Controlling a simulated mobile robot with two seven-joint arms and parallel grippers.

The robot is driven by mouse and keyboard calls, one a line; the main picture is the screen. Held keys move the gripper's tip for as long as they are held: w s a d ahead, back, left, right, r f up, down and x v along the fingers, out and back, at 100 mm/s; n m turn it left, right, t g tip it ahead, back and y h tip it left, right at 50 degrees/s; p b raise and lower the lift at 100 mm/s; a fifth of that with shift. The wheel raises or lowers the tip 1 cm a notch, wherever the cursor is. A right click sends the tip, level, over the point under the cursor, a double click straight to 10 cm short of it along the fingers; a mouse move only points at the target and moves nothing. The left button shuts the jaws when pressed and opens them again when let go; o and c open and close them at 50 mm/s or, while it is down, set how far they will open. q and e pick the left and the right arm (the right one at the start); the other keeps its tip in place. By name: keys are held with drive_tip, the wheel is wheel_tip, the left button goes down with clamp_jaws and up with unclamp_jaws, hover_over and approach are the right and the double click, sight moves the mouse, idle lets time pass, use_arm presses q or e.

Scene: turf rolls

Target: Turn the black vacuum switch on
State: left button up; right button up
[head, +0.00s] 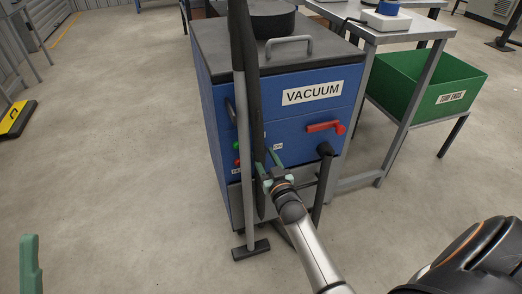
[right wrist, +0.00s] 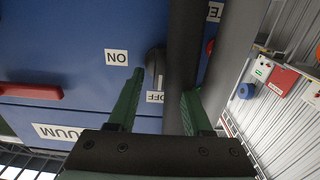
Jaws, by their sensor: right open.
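The blue vacuum cabinet (head: 290,118) stands ahead, with a white VACUUM label (head: 313,93) on its front. In the right wrist view, upside down, a dark switch (right wrist: 154,64) lies between an ON label (right wrist: 116,57) and a partly covered OFF label (right wrist: 155,97). In the head view the switch is hidden behind the black hose and my gripper. My right gripper (head: 268,163) is open, its green fingers pointing at the panel; in the wrist view (right wrist: 162,84) the switch shows between them. Contact cannot be told. One green finger of my left gripper (head: 30,262) shows at lower left.
A black hose (head: 250,95) and a grey pole with a foot (head: 250,249) stand close before the cabinet front, beside my right gripper. A red handle (head: 323,127) and a green button (head: 237,146) are on the panel. A green TURF ENDS crate (head: 410,95) stands right.

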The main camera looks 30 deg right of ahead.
drive_tip(key=shift+w, duration=0.2)
clamp_jaws()
idle(0.3)
